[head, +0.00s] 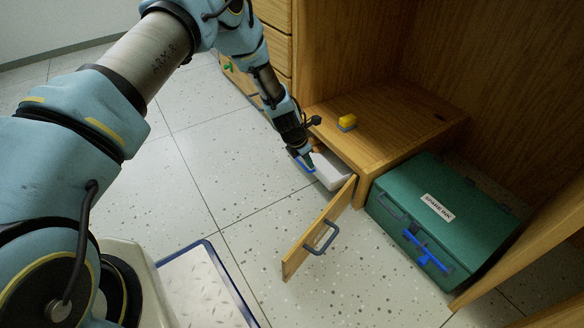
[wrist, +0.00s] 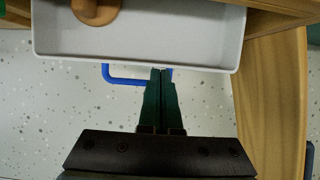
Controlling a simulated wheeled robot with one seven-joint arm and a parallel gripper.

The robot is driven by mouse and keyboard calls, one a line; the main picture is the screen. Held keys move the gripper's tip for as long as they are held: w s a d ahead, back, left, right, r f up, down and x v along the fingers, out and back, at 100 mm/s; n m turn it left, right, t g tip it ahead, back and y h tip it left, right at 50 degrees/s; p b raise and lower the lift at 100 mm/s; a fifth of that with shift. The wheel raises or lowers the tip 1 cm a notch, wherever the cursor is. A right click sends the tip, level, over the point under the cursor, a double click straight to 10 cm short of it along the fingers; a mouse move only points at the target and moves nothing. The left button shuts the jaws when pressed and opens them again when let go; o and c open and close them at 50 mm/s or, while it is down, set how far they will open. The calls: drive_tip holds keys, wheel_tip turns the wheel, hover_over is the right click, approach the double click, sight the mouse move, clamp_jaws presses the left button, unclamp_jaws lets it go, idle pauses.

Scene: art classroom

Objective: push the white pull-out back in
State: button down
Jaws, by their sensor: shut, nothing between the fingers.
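The white pull-out (head: 332,173) sticks out of the low wooden cabinet in the head view. The wrist view shows its white tray (wrist: 190,40) from above, with a blue handle (wrist: 108,76) on its front wall. A brown rounded thing (wrist: 97,10) lies inside, partly cut off by the picture edge. My gripper (wrist: 161,72) is shut and empty, its fingertips at the front wall by the handle's right end. I cannot tell whether they touch. In the head view my gripper (head: 309,160) hides part of the pull-out's front.
A wooden door (head: 318,232) with a grey handle stands open right of the pull-out. A green case (head: 440,215) is at the right. Speckled floor (head: 215,165) is clear left of the pull-out.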

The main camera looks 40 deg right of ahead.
sight(321, 169)
drive_tip(key=shift+s+d, duration=0.2)
drive_tip(key=shift+d, duration=2.55)
